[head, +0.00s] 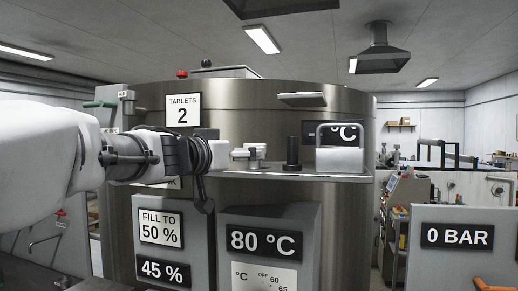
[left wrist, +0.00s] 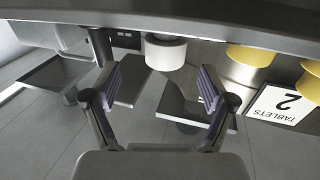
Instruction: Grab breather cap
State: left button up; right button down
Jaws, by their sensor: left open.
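A white round cap (left wrist: 165,52), which looks like the breather cap, sits at the edge of a metal shelf in the left wrist view. A small white piece (head: 256,152) on the shelf in the head view seems to be the same cap, partly hidden by my gripper. My left gripper (left wrist: 163,88) is open, its two fingers apart on either side of the line to the cap, with nothing between the pads. In the head view my left gripper (head: 225,153) points right at shelf height, close to the white piece. My right gripper is not in view.
On the shelf (head: 285,175) stand a black cylinder (head: 293,153) and a metal container with a handle (head: 340,158). Two yellow round parts (left wrist: 252,56) show beside the cap in the left wrist view. The big steel tank (head: 250,110) rises behind the shelf.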

aim_at(257, 165)
pick_arm(q)
jog(key=w, duration=0.2)
jog(key=shift+w+p, duration=0.4)
jog(key=w+d+p, duration=0.1)
jog(key=w+d+r+p, duration=0.1)
jog(key=d, duration=0.1)
jog(key=shift+w+d, duration=0.25)
jog(key=shift+w, duration=0.15)
jog(key=shift+w+d+f, duration=0.15)
jog(key=shift+w+f, duration=0.05)
jog(key=shift+w+a+f, duration=0.1)
jog(key=shift+w+a, duration=0.05)
jog(key=shift+a, duration=0.15)
jog(key=shift+c, duration=0.4)
jog(key=shift+a, duration=0.15)
jog(key=c, duration=1.2)
jog(key=shift+d, duration=0.25)
